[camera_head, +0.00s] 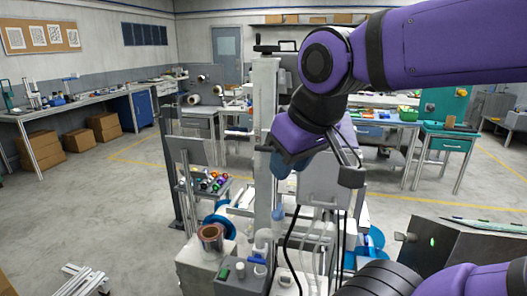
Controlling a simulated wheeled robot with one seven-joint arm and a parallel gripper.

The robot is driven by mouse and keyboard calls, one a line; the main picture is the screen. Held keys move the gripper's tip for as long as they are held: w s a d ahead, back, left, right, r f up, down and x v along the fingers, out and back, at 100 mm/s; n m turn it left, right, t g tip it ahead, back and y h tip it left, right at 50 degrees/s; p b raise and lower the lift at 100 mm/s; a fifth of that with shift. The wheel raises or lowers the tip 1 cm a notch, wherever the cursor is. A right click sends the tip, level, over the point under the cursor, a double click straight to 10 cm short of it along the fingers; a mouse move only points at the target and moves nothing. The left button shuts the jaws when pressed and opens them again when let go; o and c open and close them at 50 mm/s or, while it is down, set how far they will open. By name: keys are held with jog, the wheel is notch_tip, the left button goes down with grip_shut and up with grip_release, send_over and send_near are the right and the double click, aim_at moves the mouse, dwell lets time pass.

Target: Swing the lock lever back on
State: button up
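My purple arm comes in from the upper right and bends down over a grey machine with a tall column (264,110). The end of the arm, where my gripper (347,150) is, hangs in front of the machine beside a pale grey panel (325,187). Its fingers are small and partly covered by the purple wrist, so their opening does not show. I cannot pick out the lock lever with certainty; it may be hidden behind my wrist. A copper-coloured roll (210,237) sits at the machine's front left. A blue disc (222,226) shows behind it.
A control box (240,272) with a green button and cables stands at the machine's front. A dark slanted cabinet (440,245) is at the right. A small table with coloured parts (214,183) stands left of the column. The floor (110,215) at the left is largely clear.

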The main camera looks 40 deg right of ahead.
jog(key=shift+o, duration=0.5)
jog(key=w+d+f+n+g+h, duration=0.3)
jog(key=w+d+n+g+h, duration=0.1)
jog(key=n, duration=0.4)
jog(key=shift+w+d+f, duration=0.2)
jog(key=shift+d+f, duration=0.1)
jog(key=shift+d, duration=0.05)
jog(key=n+t+h, duration=0.4)
jog(key=n+h, duration=0.9)
jog(key=n, duration=1.8)
send_near(264, 150)
jog(key=x, duration=0.9)
jog(key=shift+d, duration=0.1)
jog(key=shift+c, duration=0.2)
grip_shut()
